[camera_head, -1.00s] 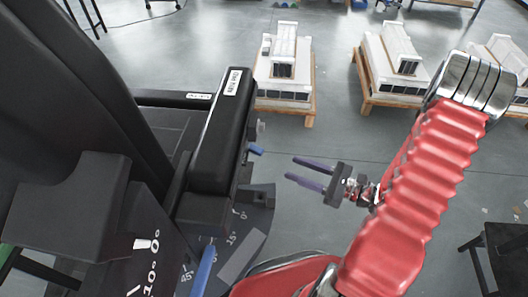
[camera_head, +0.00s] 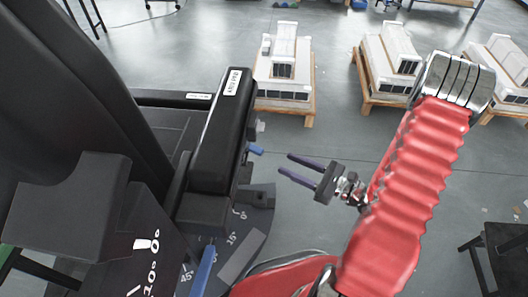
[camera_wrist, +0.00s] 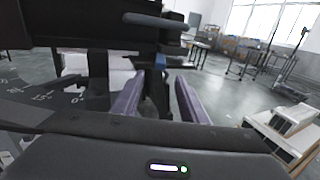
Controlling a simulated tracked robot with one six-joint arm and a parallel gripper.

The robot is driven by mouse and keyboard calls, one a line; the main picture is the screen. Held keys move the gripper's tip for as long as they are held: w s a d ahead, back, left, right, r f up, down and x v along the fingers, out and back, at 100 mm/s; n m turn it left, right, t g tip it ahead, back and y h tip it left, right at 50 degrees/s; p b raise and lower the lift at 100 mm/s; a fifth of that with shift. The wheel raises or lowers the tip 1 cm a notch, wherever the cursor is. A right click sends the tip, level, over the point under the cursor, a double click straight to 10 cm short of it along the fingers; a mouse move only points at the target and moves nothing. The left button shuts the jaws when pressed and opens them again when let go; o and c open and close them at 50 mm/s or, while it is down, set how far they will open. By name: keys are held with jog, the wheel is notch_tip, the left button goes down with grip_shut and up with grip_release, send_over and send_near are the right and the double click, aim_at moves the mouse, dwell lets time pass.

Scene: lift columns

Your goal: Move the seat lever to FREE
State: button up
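A small blue-tipped lever (camera_head: 256,150) sticks out of the right side of the black armrest-like block (camera_head: 222,135). A longer blue lever (camera_head: 203,272) rises near the bottom, beside a dark plate with angle marks (camera_head: 258,212). I cannot read which lever is the seat lever, and no FREE mark is legible. My gripper (camera_head: 285,165) has two parted purple fingers pointing left, just right of the small lever and apart from it. In the wrist view, the open fingers (camera_wrist: 157,92) face dark chair parts, with a small blue part (camera_wrist: 160,61) ahead between them.
The black seat structure (camera_head: 70,100) fills the left side. Pallets with white units (camera_head: 284,72) stand on the floor behind. A dark stool (camera_head: 495,250) is at lower right.

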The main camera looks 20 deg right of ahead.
aim_at(262, 153)
jog(key=shift+x, duration=5.35)
jog(key=shift+c, duration=0.3)
grip_shut()
